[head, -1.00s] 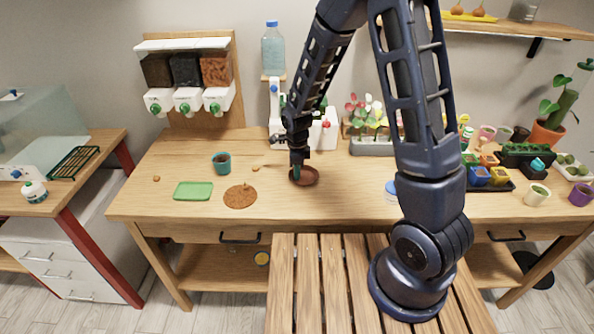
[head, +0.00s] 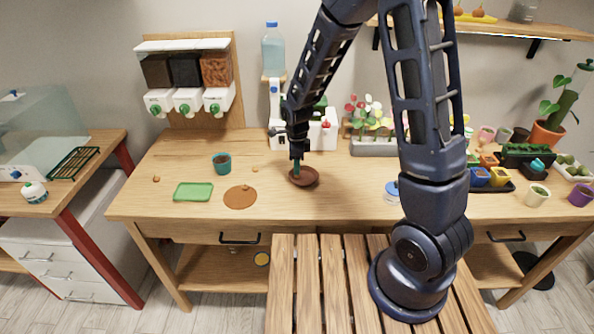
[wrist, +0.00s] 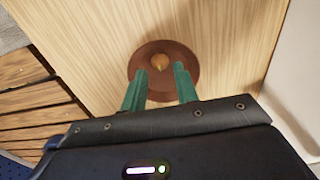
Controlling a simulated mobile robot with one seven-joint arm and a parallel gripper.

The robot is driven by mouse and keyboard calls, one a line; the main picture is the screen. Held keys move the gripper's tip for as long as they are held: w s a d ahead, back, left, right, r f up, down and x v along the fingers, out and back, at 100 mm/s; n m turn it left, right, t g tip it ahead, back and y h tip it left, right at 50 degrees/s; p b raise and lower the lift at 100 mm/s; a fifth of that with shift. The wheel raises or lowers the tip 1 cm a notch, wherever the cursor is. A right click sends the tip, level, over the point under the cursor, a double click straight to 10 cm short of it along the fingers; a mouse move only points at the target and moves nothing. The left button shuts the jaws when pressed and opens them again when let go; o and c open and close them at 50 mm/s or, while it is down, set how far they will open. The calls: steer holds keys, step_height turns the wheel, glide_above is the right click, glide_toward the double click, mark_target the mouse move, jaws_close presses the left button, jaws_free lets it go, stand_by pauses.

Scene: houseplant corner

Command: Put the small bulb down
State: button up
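A small tan bulb (wrist: 160,62) lies near the middle of a round reddish-brown dish (wrist: 160,45) in the wrist view. The dish also shows on the table in the head view (head: 311,180), where the bulb in it cannot be made out. My gripper (wrist: 160,72) points down over the dish. Its two green fingers stand apart, with the bulb showing between and just beyond their tips, and a visible gap on either side. In the head view my gripper (head: 297,172) covers the dish's left part.
A teal pot (head: 222,166), a green tray (head: 193,195) and a brown round mat (head: 240,203) stand to the left on the table (head: 160,210). Small tan pieces lie near them. A blue-lidded jar (head: 391,194) stands right.

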step_height(320, 180, up, 9)
steer(key=d+r+n+t, duration=0.1)
steer(key=d+r+n, duration=0.3)
steer(key=d+r, duration=0.5)
steer(key=s+d+r+n+t, duration=0.2)
steer(key=s+d+r+n, duration=0.3)
steer(key=d, duration=0.5)
steer(key=s+d+r+n+t, duration=0.1)
steer(key=s+d+r+n, duration=0.5)
steer(key=s+d+n, duration=0.3)
steer(key=shift+s+d+r+t, duration=0.25)
steer(key=shift+s+d+t, duration=0.2)
steer(key=shift+s, duration=0.55)
steer(key=o, duration=0.4)
steer(key=shift+w+a, duration=0.1)
